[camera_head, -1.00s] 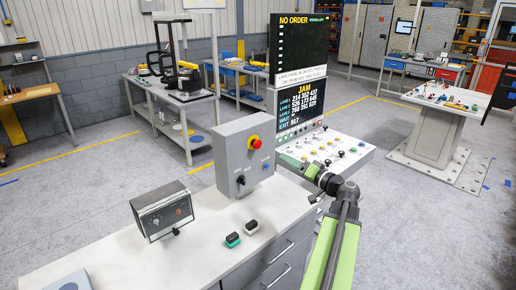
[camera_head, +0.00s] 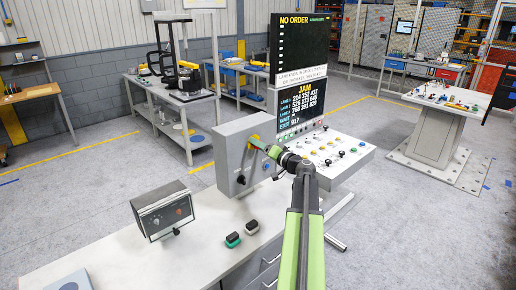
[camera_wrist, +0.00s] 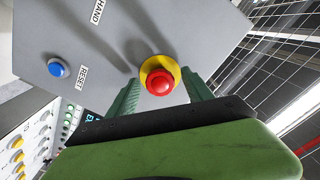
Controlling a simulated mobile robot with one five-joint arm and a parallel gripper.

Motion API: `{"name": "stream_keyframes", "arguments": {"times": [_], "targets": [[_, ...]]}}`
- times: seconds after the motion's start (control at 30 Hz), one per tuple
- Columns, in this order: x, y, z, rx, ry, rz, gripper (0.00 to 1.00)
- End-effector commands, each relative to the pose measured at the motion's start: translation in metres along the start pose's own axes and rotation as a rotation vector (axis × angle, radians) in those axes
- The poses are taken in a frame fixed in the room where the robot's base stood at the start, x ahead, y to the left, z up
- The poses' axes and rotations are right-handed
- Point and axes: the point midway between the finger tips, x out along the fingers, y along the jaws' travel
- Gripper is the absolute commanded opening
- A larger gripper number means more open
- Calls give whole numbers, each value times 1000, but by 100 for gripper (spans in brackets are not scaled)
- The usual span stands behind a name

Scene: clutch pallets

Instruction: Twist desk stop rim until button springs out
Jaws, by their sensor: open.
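The desk stop is a red mushroom button (camera_wrist: 158,84) on a yellow rim (camera_wrist: 160,62), set on the grey control box (camera_wrist: 95,40). In the head view, the box (camera_head: 226,150) stands on the desk and only a bit of the yellow rim (camera_head: 253,138) shows beside my gripper (camera_head: 264,146). In the wrist view, my gripper (camera_wrist: 162,80) is open, with one green finger on each side of the stop. I see a gap between each finger and the red button. Whether a fingertip touches the rim or the box face is unclear.
A blue button (camera_wrist: 57,68) labelled RESET is on the same face, left of the stop in the wrist view. A black knob (camera_head: 241,180) is on the box. A slanted console (camera_head: 325,150) with several buttons stands behind my gripper. A meter box (camera_head: 163,211) stands on the desk.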

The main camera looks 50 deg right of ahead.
Motion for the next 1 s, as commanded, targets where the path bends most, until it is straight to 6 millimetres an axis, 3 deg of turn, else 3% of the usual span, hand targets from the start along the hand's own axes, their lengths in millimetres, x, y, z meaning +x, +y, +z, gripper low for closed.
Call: {"name": "stream_keyframes", "arguments": {"times": [0.17,0.6,0.63,0.7,1.0], "targets": [[0,0,0,0,0,0,57],[-1,0,0,0,1,1,0],[-7,-19,19,0,-2,-2,0],[-1,-6,6,2,-1,-1,0],[2,-3,1,87,-1,-5,0]]}}
